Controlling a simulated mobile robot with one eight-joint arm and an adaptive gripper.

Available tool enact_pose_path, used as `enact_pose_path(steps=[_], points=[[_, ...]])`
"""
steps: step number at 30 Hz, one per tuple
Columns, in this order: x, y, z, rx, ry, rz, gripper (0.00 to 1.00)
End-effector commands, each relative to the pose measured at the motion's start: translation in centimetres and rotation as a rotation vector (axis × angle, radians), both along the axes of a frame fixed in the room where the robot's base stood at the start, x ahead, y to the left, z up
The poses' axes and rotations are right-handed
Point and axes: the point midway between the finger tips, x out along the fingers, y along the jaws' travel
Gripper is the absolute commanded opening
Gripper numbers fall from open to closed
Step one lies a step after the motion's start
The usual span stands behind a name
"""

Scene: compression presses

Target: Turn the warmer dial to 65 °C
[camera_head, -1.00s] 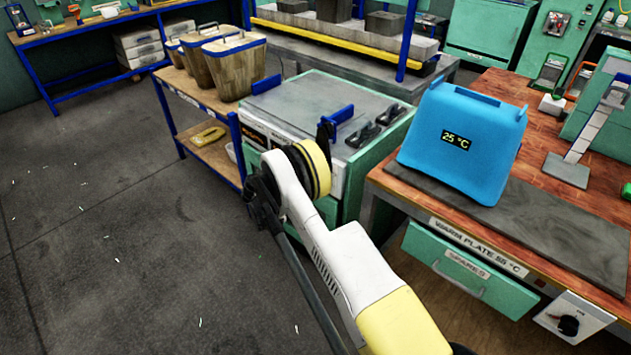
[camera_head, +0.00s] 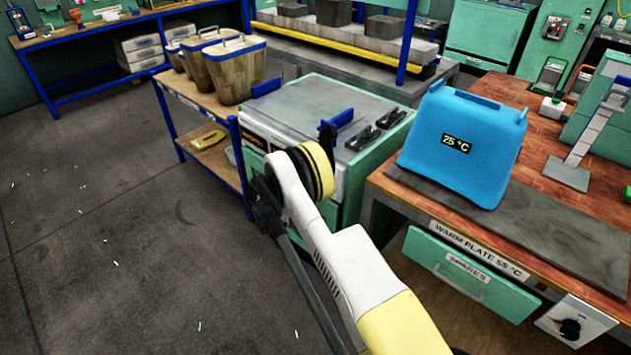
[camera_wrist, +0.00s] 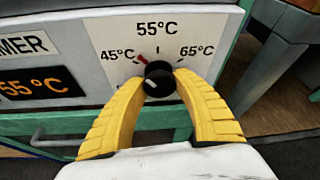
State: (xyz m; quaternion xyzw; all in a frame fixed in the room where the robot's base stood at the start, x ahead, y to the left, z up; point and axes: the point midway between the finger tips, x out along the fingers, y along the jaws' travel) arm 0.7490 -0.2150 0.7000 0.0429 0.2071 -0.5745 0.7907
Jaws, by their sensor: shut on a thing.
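The warmer dial (camera_wrist: 158,78) is a black round knob on a grey-white panel, with 45 °C, 55 °C and 65 °C printed around it. A short red mark shows at the knob's upper left, near 45 °C, and a pale line lies on its face. My gripper (camera_wrist: 160,88) is shut on the dial, with one yellow finger on each side. An orange display (camera_wrist: 38,84) left of the dial reads 55 °C. In the head view the warmer (camera_head: 325,115) stands behind my arm, which hides the dial and my fingertips.
Right of the warmer, a bench holds a blue case (camera_head: 465,145) reading 25 °C on a grey warm plate (camera_head: 570,235). Another black knob (camera_head: 570,328) is on that bench's front. A blue-framed cart with wooden baskets (camera_head: 235,75) stands left.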

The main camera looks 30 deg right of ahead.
Motion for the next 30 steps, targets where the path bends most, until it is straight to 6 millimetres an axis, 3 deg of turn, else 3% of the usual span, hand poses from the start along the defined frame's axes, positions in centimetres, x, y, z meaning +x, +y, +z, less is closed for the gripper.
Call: enact_pose_path(steps=[30], points=[[0.07, 0.02, -0.05, 0.309, -0.850, -0.001, 0.04]])
